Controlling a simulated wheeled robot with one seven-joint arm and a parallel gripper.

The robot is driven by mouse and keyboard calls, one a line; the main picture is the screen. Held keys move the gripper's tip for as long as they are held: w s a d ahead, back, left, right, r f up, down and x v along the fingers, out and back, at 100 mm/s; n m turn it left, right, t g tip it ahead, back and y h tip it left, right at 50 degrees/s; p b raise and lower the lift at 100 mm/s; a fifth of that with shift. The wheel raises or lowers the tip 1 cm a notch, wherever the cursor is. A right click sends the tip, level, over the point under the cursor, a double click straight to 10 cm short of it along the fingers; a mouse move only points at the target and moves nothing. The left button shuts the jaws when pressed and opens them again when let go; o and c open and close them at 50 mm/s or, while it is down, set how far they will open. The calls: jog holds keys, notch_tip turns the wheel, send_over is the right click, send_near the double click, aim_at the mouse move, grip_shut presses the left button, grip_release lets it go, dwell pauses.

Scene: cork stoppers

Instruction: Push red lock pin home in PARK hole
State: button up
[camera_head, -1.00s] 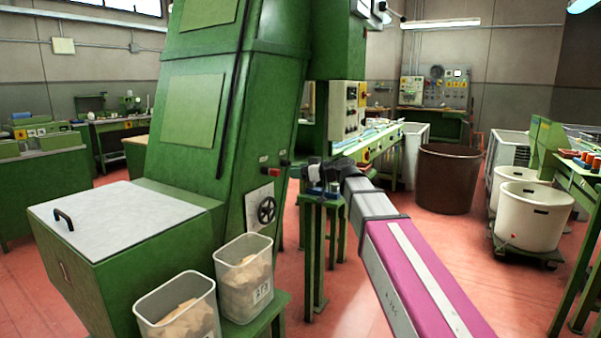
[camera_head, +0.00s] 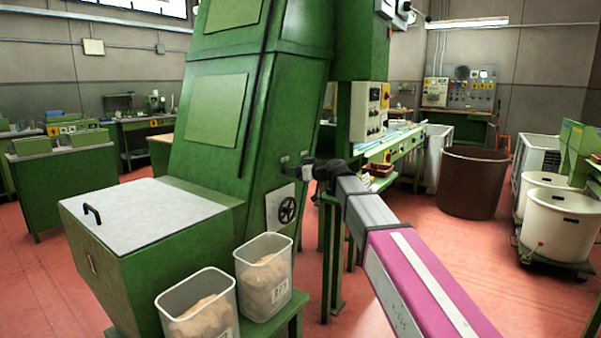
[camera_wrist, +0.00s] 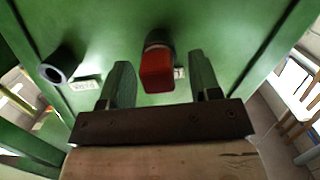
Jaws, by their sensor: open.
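The red lock pin (camera_wrist: 157,74) is in a dark round collar on the sloping green machine panel (camera_wrist: 110,30) in the wrist view. Its blunt red end faces my camera. My gripper (camera_wrist: 161,62) is open, one finger on each side of the pin, with gaps visible on both sides. A second dark collar with an open hole (camera_wrist: 58,67) is to the left, with a small white label (camera_wrist: 86,84) beside it. Another label beside the pin is partly hidden; neither is readable. In the head view my gripper (camera_head: 298,166) is at the machine's side and the pin is not discernible.
A green workbench (camera_head: 385,165) is behind my arm.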

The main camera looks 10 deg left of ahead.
jog(key=c, duration=0.9)
jog(key=shift+c, duration=0.2)
jog(key=shift+s+d, duration=0.3)
jog(key=shift+d, duration=0.35)
jog(key=shift+f+v, duration=0.2)
jog(key=shift+v, duration=0.95)
jog(key=shift+f+v, duration=0.2)
jog(key=shift+v, duration=1)
jog(key=shift+d, duration=0.1)
jog(key=v, duration=0.4)
jog(key=shift+f, duration=0.3)
